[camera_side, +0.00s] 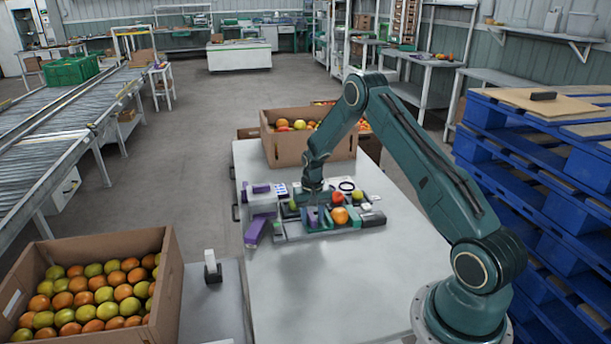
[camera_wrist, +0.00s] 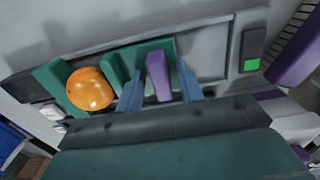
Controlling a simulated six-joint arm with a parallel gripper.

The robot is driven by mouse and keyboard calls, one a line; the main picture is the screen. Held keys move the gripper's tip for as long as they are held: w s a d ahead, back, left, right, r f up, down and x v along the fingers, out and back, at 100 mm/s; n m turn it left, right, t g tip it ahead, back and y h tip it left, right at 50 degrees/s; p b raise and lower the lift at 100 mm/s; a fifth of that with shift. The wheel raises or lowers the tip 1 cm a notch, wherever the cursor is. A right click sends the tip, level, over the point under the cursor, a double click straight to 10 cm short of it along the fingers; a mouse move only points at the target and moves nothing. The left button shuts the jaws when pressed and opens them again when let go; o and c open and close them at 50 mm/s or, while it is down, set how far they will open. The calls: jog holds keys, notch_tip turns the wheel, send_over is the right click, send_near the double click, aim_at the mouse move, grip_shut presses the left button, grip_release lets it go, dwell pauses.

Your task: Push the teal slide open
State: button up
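The teal slide (camera_wrist: 172,50) is a flat teal piece set in a grey fixture, with an upright purple tab (camera_wrist: 158,78) on it. In the side view the slide sits under my gripper (camera_side: 313,201) and is partly hidden. In the wrist view my gripper (camera_wrist: 160,92) has its two blue fingers apart, one on each side of the purple tab. The left finger looks very close to the tab; I cannot tell whether it touches. A small gap shows on the right.
The grey fixture (camera_wrist: 212,50) has bare track right of the tab, then a green-lit square (camera_wrist: 251,64). A purple device (camera_side: 254,231) stands left of the fixture on the table (camera_side: 300,300). A cardboard box (camera_side: 290,150) is behind. The table's front is clear.

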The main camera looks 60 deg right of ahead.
aim_at(300, 229)
jog(key=shift+s+f, duration=0.15)
jog(key=shift+f, duration=0.4)
grip_shut()
jog(key=shift+w+a, duration=1.2)
jog(key=shift+a, duration=0.05)
dwell(0.5)
dwell(0.3)
jog(key=o, duration=0.5)
grip_release()
jog(key=shift+o, duration=0.2)
jog(key=shift+w+a, duration=0.2)
jog(key=shift+a, duration=0.1)
jog(key=shift+r, duration=0.2)
dwell(0.3)
jog(key=shift+w+d+r, duration=0.1)
jog(key=shift+w+r, duration=0.05)
jog(key=shift+r, duration=2)
